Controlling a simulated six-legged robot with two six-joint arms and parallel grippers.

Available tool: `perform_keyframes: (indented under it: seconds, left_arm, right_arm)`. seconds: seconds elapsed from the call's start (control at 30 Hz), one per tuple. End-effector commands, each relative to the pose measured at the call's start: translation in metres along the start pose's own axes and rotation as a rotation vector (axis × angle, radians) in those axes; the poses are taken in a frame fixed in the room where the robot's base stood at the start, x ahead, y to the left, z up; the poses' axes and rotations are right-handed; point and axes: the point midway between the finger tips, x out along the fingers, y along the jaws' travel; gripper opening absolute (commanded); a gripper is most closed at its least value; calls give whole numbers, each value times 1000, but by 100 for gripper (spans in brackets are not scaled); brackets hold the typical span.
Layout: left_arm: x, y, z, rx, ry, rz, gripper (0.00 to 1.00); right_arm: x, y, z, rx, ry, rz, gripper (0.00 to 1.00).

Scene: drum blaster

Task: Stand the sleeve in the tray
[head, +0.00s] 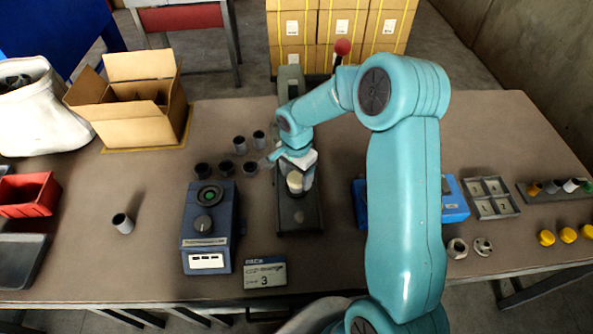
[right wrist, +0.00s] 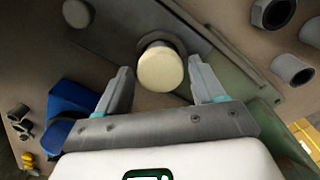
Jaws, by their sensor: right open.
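Several dark grey sleeves stand in a group (head: 240,146) left of the press-like fixture (head: 298,215) in the head view. Another sleeve (head: 122,223) stands alone on the left of the table. Which sleeve or tray is meant, I cannot tell. A dark shallow tray (head: 22,262) lies at the far left edge, and a grey compartmented tray (head: 491,198) lies on the right. My right gripper (head: 288,170) is open over the fixture. In the right wrist view, its fingers (right wrist: 161,82) are apart, on either side of a cream-topped cylinder (right wrist: 160,69). My left gripper is not in view.
A red bin (head: 28,196), an open carton (head: 130,105) and a white sack (head: 40,120) are on the left. Yellow caps (head: 568,235) lie at right.

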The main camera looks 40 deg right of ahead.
Motion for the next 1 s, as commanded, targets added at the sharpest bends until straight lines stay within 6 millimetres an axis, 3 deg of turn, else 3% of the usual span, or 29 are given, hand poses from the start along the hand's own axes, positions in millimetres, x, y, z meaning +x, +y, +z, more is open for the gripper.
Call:
perform_keyframes:
  seconds: [0.17,0.27,0.3,0.33,0.5,1.0]
  left_arm:
    - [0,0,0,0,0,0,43]
    - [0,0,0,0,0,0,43]
    - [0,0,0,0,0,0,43]
    - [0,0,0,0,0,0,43]
    - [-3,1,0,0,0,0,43]
    - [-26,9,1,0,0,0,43]
  right_arm:
    - [0,0,-1,0,0,0,68]
    - [0,0,0,0,0,0,42]
    - [0,0,0,0,0,0,29]
    - [0,0,0,0,0,0,23]
    - [-4,-1,0,0,0,0,23]
    - [-49,-1,-1,-1,1,-2,23]
